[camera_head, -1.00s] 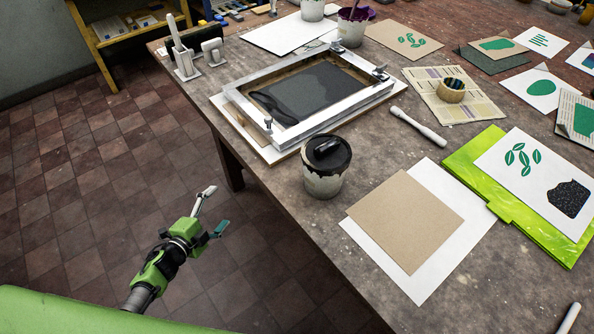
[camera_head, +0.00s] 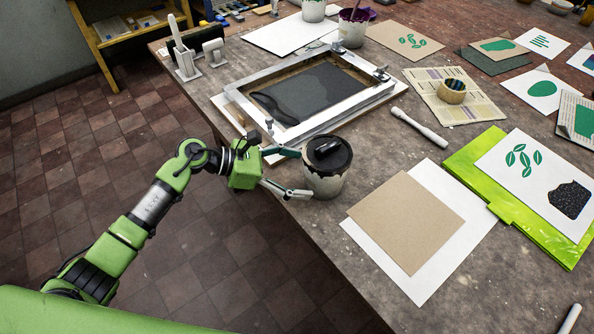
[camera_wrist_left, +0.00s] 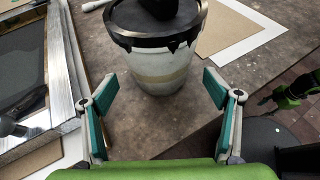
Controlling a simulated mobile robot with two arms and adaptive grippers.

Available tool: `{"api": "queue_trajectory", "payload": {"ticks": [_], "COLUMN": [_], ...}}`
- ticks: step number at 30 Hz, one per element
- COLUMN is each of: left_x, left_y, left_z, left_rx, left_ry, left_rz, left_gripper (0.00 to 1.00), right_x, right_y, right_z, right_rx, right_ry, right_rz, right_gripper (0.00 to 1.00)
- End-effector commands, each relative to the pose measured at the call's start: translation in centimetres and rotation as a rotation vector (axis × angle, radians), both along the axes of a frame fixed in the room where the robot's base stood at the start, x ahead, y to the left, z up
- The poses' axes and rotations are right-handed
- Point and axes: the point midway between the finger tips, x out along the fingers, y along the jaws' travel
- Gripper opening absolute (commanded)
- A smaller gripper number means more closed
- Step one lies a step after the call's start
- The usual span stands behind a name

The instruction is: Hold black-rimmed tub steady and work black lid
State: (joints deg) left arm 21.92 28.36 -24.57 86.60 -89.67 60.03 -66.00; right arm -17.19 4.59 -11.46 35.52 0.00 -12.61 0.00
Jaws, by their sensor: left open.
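The black-rimmed tub (camera_head: 323,181) is a pale container with dark drips below its rim, standing upright near the table's front edge. The black lid (camera_head: 329,152) sits on its top, with a dark raised grip. My left gripper (camera_head: 297,174) is open, its fingers pointing at the tub from the left. In the left wrist view the tub (camera_wrist_left: 158,68) stands just beyond and between the open fingertips (camera_wrist_left: 155,96). The fingers look apart from its wall. The lid (camera_wrist_left: 160,20) is cut by the top of that view. My right gripper is not seen in the head view.
The hinged screen frame (camera_head: 310,127) lies behind the tub. Brown card on white paper (camera_head: 405,222) lies to its right. A white-handled tool (camera_head: 418,127) and a lime green board (camera_head: 470,178) are farther right. The table edge drops to the tiled floor at the left.

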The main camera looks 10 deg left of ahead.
Motion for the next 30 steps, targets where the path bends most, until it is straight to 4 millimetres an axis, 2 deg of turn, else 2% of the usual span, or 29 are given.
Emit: {"api": "queue_trajectory", "payload": {"ticks": [15, 23, 27, 28, 30], "left_x": [1.7, 2.0, 2.0, 2.0, 2.0], "left_y": [-5.3, -6.5, -6.4, -6.4, -6.4], "left_z": [-2.5, -3.1, -3.1, -3.1, -3.1], "left_rx": [-0.002, -0.001, -0.001, -0.001, -0.001], "left_ry": [0.000, 0.000, 0.000, 0.000, 0.000], "left_rz": [0.000, 0.000, 0.000, 0.000, 0.000], "left_gripper": [0.81, 0.81, 0.45, 0.41, 0.41], "right_x": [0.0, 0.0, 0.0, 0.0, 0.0], "right_y": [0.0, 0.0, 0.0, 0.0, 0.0], "right_z": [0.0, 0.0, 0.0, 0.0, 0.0], "right_rx": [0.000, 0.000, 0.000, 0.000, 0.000], "right_ry": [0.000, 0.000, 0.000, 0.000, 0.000], "right_rz": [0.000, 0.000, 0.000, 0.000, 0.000], "right_gripper": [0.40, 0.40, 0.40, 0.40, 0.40]}}
